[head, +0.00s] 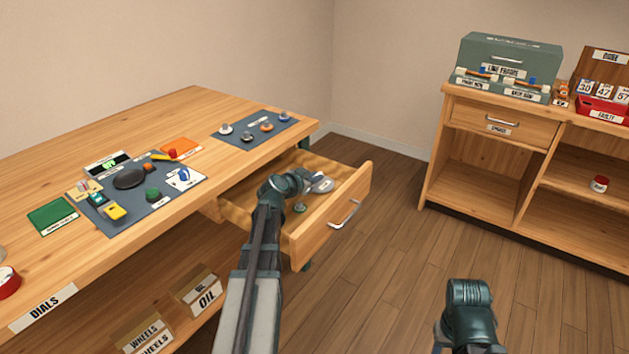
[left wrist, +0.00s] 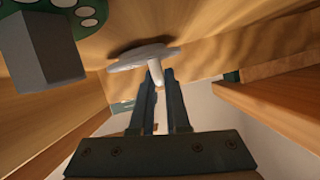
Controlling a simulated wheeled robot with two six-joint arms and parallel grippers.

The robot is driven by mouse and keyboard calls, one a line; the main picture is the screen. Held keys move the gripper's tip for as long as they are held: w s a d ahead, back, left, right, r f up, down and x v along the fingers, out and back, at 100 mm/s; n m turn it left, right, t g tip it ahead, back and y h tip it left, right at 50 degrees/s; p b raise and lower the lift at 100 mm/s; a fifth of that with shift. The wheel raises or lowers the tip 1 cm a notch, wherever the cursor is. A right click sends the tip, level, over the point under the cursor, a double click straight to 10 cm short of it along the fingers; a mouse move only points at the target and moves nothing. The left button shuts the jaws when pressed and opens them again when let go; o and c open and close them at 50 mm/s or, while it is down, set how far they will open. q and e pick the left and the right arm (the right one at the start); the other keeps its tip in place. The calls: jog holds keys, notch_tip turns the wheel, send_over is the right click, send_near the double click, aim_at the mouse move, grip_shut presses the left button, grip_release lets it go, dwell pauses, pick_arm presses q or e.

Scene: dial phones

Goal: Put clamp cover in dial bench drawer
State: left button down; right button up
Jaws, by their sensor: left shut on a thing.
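The clamp cover (left wrist: 143,54) looks like a pale grey disc with a short white stem. My left gripper (left wrist: 166,78) is shut on the stem in the left wrist view. In the head view, my left gripper's fingers are hidden behind its wrist, and the grey cover (head: 321,184) shows beside that wrist, inside the drawer outline. The dial bench drawer (head: 318,222) is pulled open under the bench's right end. I cannot tell whether the cover touches the drawer floor. Part of my right arm shows at the lower right, but its fingers do not.
A green, white-spotted thing with a grey block (left wrist: 42,45) lies close beside the cover. The drawer's wooden walls stand close around the gripper. The bench top (head: 130,118) carries a mat with dial parts (head: 142,190). Open floor separates the bench from the right-hand cabinet (head: 470,160).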

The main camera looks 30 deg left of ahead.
pick_arm(q)
jog(key=shift+f, duration=0.2)
jog(key=c, duration=0.9)
grip_release()
jog(key=shift+r, duration=0.1)
jog(key=shift+r, duration=0.15)
jog(key=p+v, duration=0.3)
jog(key=v, duration=0.4)
jog(key=shift+s+r, duration=0.1)
jog(key=shift+s, duration=0.2)
jog(key=shift+w, duration=0.1)
